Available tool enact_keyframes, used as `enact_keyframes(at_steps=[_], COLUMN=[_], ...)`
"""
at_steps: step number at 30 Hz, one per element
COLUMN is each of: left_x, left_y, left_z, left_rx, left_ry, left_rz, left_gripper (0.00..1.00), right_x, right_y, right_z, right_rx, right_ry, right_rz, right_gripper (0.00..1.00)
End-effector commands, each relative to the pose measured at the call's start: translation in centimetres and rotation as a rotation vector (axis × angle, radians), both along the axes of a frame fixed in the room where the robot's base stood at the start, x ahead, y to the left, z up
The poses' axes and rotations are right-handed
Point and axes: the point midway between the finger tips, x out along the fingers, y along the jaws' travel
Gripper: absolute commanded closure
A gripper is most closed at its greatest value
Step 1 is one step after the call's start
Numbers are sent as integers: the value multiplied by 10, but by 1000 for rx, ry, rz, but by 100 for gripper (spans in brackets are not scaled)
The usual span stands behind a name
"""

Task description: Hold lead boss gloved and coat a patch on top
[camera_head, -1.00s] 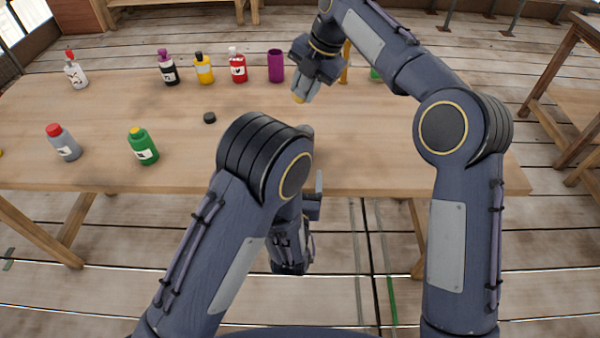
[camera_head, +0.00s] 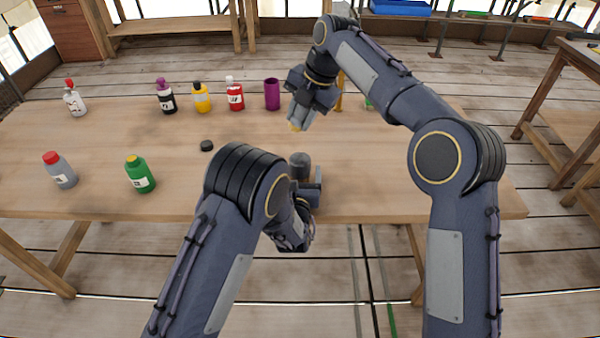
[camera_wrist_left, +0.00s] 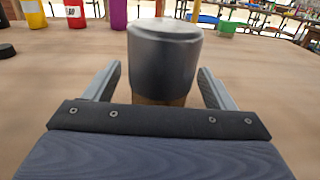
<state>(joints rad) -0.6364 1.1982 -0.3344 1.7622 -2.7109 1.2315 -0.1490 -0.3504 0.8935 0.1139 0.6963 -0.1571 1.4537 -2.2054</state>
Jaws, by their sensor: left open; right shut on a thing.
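The lead boss, a dull grey cylinder (camera_head: 300,165), stands upright near the table's front edge, partly hidden by my left arm in the head view. In the left wrist view the boss (camera_wrist_left: 165,60) rises between the two fingers of my left gripper (camera_wrist_left: 160,88), above a brownish lower part. The left gripper is open, with a gap visible on both sides of the boss. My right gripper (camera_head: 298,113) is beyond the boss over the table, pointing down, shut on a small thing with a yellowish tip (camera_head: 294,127). Most of that thing is hidden by the fingers.
A black disc (camera_head: 207,146) lies left of the boss. A green bottle (camera_head: 140,175) and a grey red-capped bottle (camera_head: 60,171) stand front left. Several bottles and a purple cup (camera_head: 272,94) line the back. The table (camera_head: 400,190) is clear at right.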

Motion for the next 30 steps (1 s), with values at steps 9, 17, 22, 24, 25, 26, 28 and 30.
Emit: enact_keyframes(at_steps=[9, 17, 22, 24, 25, 26, 28, 30], left_x=[0, 0, 0, 0, 0, 0, 0, 0], left_y=[0, 0, 0, 0, 0, 0, 0, 0], left_z=[0, 0, 0, 0, 0, 0, 0, 0], left_rx=[0, 0, 0, 0, 0, 0, 0, 0], left_ry=[0, 0, 0, 0, 0, 0, 0, 0], left_rz=[0, 0, 0, 0, 0, 0, 0, 0], left_gripper=[41, 74, 74, 74, 74, 74, 74, 74], right_x=[0, 0, 0, 0, 0, 0, 0, 0], right_y=[0, 0, 0, 0, 0, 0, 0, 0], right_z=[0, 0, 0, 0, 0, 0, 0, 0], right_rx=[0, 0, 0, 0, 0, 0, 0, 0], right_ry=[0, 0, 0, 0, 0, 0, 0, 0], right_rz=[0, 0, 0, 0, 0, 0, 0, 0], right_gripper=[92, 92, 92, 92, 92, 92, 92, 92])
